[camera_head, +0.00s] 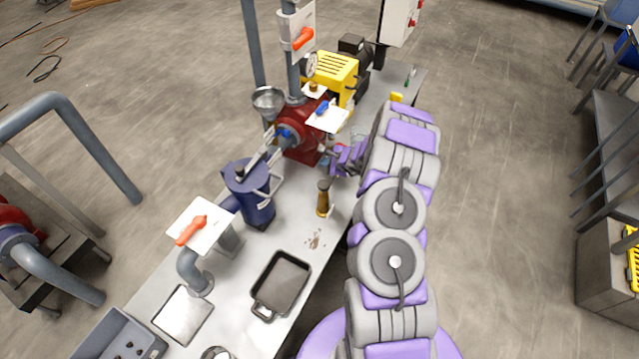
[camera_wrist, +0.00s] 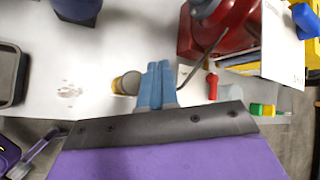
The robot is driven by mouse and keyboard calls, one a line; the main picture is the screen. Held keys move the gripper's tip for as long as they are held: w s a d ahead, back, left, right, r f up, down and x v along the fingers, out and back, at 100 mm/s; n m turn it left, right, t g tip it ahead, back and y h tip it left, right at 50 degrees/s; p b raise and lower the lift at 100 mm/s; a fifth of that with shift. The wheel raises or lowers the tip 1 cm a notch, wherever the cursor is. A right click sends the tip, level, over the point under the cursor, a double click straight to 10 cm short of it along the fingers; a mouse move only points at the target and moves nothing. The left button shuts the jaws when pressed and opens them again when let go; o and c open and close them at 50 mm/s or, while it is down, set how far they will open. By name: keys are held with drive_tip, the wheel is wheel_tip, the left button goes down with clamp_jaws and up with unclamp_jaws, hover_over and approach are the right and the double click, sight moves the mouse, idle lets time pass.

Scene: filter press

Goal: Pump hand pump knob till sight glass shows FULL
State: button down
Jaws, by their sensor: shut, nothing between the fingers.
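My gripper (camera_head: 338,158) is over the bench beside the red pump body (camera_head: 303,130) in the head view. In the wrist view its two blue-grey fingers (camera_wrist: 157,84) lie together, shut and empty. An amber upright cylinder with a dark top (camera_head: 323,198) stands on the bench nearer the camera; it also shows just left of the fingers in the wrist view (camera_wrist: 126,83), apart from them. I cannot tell whether it is the hand pump knob. A thin curved metal rod (camera_wrist: 207,58) runs from the red housing towards the fingertips. No sight glass or FULL mark is readable.
A dark blue canister (camera_head: 252,195) and a black tray (camera_head: 281,283) stand on the bench. Orange-handled (camera_head: 192,230) and blue-handled (camera_head: 323,107) valves have white plates. A red-handled tool (camera_wrist: 212,86) and a yellow-green one (camera_wrist: 262,110) lie near the gripper.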

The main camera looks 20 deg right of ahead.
sight(325, 186)
drive_tip(key=shift+f, duration=0.15)
drive_tip(key=shift+f+b, duration=1.95)
drive_tip(key=shift+f, duration=2.3)
